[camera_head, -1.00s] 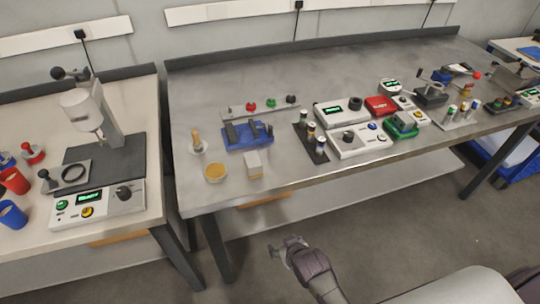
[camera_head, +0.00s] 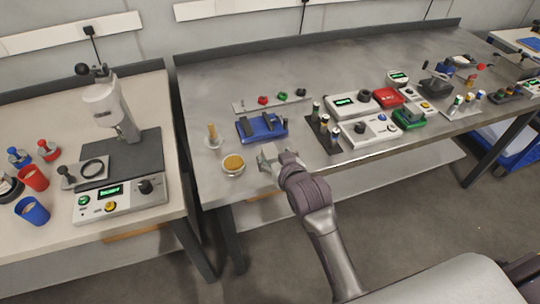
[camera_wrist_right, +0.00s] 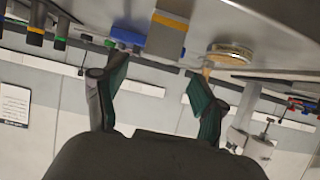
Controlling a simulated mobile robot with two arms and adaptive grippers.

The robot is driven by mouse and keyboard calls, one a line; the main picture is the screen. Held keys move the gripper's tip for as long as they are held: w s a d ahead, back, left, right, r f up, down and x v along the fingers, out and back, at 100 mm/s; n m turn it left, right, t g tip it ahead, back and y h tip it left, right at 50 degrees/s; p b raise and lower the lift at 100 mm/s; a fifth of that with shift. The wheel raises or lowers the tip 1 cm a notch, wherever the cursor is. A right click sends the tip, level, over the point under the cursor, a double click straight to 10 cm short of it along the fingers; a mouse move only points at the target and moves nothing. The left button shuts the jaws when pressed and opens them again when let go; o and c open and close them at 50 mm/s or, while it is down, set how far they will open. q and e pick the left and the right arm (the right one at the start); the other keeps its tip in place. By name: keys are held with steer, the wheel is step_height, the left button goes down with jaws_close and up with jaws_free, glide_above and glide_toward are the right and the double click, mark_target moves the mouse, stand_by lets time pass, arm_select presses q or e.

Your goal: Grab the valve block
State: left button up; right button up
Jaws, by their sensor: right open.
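The valve block appears to be the small grey block with a yellowish end in the right wrist view (camera_wrist_right: 167,38), where the picture is upside down. It stands at the table's front edge, beyond my fingertips and between them sideways. In the head view it is mostly hidden by my right gripper (camera_head: 270,158), which is at the table's front edge. The right gripper also shows in the wrist view (camera_wrist_right: 158,80), open, with nothing between its fingers. My left gripper is not in view.
A round dish with yellowish contents (camera_head: 233,164) stands just left of the gripper. A blue fixture (camera_head: 262,127) lies behind it, and a dark rack with cylinders (camera_head: 322,132) stands to the right. Control boxes (camera_head: 368,131) are farther right. The grey table (camera_head: 225,75) is clear at the back.

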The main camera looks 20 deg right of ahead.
mark_target(270, 151)
steer(key=x, duration=0.5)
steer(key=shift+w+d+f, duration=0.1)
steer(key=shift+w+f, duration=0.2)
steer(key=shift+r, duration=0.1)
jaws_close()
